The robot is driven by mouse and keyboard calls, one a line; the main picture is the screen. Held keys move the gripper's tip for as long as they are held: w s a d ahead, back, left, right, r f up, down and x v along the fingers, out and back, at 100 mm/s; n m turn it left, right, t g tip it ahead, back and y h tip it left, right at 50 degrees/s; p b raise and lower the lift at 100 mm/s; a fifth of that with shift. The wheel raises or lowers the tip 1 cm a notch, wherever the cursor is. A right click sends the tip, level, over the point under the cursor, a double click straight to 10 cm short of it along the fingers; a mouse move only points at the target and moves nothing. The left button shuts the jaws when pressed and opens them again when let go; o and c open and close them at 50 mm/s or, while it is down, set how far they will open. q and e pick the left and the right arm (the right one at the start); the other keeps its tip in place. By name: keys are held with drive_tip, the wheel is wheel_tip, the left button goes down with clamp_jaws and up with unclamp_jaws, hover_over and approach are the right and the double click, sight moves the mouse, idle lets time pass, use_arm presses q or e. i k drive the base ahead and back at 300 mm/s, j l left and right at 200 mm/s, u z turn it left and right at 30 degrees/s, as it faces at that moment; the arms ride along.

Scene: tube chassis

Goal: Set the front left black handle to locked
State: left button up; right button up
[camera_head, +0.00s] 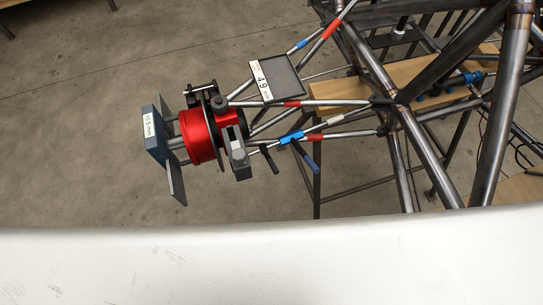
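A short black handle (269,159) hangs at a slant below the tubes, just right of the red drum. A second dark handle with a bluish grip (306,157) slants down beside it, near a blue clamp (291,137). I cannot tell for sure which one is the front left black handle, nor whether either is locked. A black round knob (219,103) and black clamp parts (200,89) sit above the red drum (198,136). Neither of my grippers shows in the head view.
The tube chassis (420,134) fills the upper right, with a wooden beam (345,92) behind its tubes. A blue-grey plate fixture (157,136) stands left of the drum. A labelled grey panel (280,78) lies above. A white surface (270,265) covers the bottom. Bare floor lies left.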

sight(263, 148)
drive_tip(key=j+z, duration=0.25)
drive_tip(key=i+z, duration=0.15)
drive_tip(key=z, duration=0.15)
drive_tip(key=k+l+z, duration=0.1)
drive_tip(key=k+z, duration=0.35)
drive_tip(key=k+l, duration=0.3)
drive_tip(key=l, duration=0.2)
drive_tip(key=k+l+z, duration=0.15)
drive_tip(key=k+l, duration=0.2)
drive_tip(key=l, duration=0.1)
